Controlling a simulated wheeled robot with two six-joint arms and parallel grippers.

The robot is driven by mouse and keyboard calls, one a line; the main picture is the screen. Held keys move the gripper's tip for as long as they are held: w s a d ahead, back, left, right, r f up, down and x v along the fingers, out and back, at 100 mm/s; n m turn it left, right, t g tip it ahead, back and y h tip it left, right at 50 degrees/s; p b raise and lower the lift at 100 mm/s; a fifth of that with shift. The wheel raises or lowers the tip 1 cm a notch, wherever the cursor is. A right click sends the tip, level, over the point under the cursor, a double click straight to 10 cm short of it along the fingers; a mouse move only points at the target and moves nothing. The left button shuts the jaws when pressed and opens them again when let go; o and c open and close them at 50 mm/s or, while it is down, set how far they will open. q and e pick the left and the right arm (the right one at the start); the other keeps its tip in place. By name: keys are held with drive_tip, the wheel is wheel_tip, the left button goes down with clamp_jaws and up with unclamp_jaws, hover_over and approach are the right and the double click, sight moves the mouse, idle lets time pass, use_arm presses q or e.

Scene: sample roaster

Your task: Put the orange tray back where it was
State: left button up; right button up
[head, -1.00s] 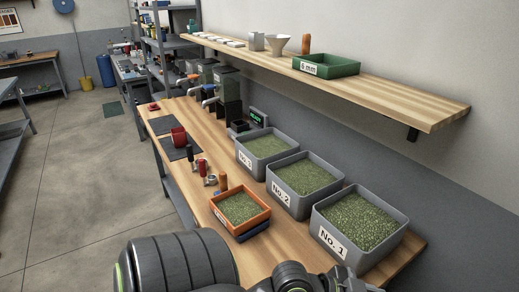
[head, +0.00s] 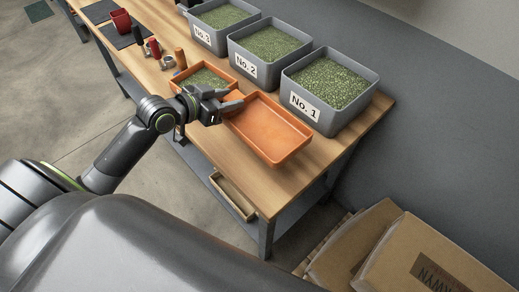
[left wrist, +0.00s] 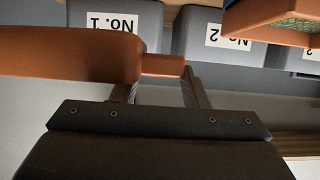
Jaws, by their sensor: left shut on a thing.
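An empty, shallow orange tray (head: 267,130) is in the head view, in front of bin No. 1 and over the near end of the wooden bench. My left gripper (head: 236,103) is at its left end, shut on it. In the left wrist view the tray (left wrist: 65,55) fills the left side, and its narrow handle is between my fingers (left wrist: 161,80). Whether its underside touches the bench cannot be told. A second orange tray (head: 236,83), holding green beans, stands just behind my gripper, partly hidden by it. My right gripper is not in view.
Grey bins of green beans, No. 1 (head: 305,112), No. 2 (head: 244,65) and No. 3 (head: 205,38), line the wall side. The bench's near end (head: 270,190) is clear. Cardboard boxes (head: 410,245) lie below at the right.

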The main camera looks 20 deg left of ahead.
use_arm(q)
wheel_tip(320, 180, down, 10)
drive_tip(key=shift+w+a+r, duration=0.1)
drive_tip(key=shift+w, duration=0.05)
idle(0.3)
drive_tip(key=shift+b, duration=0.3)
drive_tip(key=shift+f, duration=0.2)
drive_tip(key=o, duration=1.1)
drive_tip(key=shift+r, duration=0.1)
drive_tip(key=shift+r, duration=0.1)
drive_tip(key=v, duration=1.2)
drive_tip(key=shift+r, duration=0.1)
